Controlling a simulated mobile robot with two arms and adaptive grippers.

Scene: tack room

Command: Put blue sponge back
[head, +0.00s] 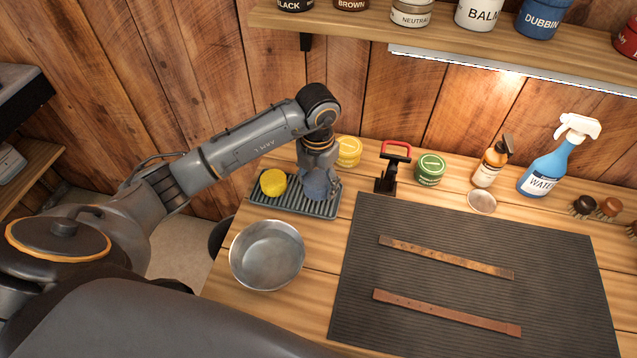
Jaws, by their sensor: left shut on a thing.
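My left gripper (327,190) points down over the right part of a grey ribbed tray (294,207) near the back left of the bench. It is shut on the blue sponge (316,184), which is partly hidden by the fingers. The sponge is at the tray's right half; I cannot tell whether it touches the ribs. A yellow sponge (273,182) lies on the tray's left half, beside the blue one. My right gripper is not in view.
A metal bowl (267,255) stands in front of the tray. A black stand with a red handle (393,166), a yellow tin (348,151) and a green tin (429,169) stand behind and right. A dark mat (450,277) holds two leather straps. A shelf (430,37) overhangs the back.

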